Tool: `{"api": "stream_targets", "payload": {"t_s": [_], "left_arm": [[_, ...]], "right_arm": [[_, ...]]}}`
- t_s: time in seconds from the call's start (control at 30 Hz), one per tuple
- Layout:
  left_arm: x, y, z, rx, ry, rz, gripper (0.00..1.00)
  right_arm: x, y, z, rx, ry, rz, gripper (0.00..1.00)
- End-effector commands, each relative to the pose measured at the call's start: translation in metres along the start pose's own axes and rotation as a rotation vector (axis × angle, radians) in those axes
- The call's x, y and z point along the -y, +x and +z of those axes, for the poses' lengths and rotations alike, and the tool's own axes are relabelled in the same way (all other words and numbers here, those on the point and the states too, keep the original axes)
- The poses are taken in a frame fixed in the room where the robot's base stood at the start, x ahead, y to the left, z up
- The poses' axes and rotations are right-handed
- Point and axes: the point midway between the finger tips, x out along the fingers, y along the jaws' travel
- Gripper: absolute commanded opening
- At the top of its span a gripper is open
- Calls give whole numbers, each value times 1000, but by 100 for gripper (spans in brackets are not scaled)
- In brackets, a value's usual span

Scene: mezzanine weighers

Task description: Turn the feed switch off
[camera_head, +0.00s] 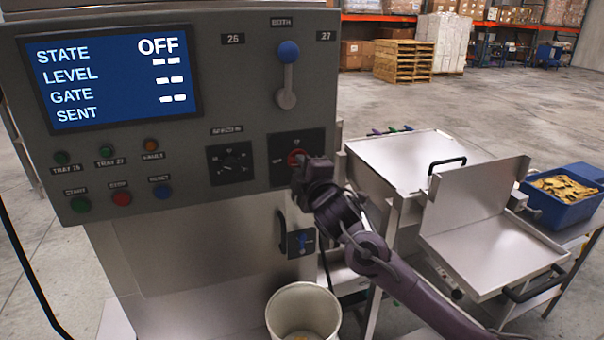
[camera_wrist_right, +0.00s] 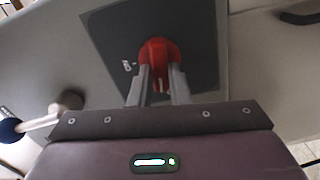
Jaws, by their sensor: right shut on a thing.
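The feed switch is a red rotary knob (camera_head: 295,157) on a dark square plate (camera_head: 283,176) at the lower right of the grey control panel. In the right wrist view the red knob (camera_wrist_right: 158,53) sits between the two fingers. My right gripper (camera_head: 299,166) is shut on the knob and partly hides it in the head view; it also shows in the right wrist view (camera_wrist_right: 158,80). The panel screen (camera_head: 112,78) reads STATE OFF, with dashes for the other lines. My left gripper is not in view.
A selector dial (camera_head: 230,164) is left of the knob, and a blue-tipped lever (camera_head: 288,52) is above it. Coloured buttons (camera_head: 121,198) line the panel's lower left. A bucket (camera_head: 303,312) stands below. A steel tray (camera_head: 492,252) and a blue bin (camera_head: 563,205) are to the right.

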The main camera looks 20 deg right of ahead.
Motion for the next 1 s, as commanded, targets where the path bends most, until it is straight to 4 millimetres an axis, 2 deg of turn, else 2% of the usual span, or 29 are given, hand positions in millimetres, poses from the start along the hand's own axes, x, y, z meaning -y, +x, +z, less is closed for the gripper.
{"api": "stream_targets", "payload": {"t_s": [0.1, 0.4, 0.93, 0.97, 1.0], "left_arm": [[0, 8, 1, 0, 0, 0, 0], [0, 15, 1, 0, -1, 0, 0], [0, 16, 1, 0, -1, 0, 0], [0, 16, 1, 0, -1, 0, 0], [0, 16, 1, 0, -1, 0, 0]], "right_arm": [[3, 0, 1, 0, -74, 0, 0], [2, 0, 0, 0, -177, 0, 0], [2, 0, 0, -1, -200, -1, 0], [2, 0, 0, -1, -200, -1, 19], [2, 0, 0, -1, -199, -1, 24]]}}
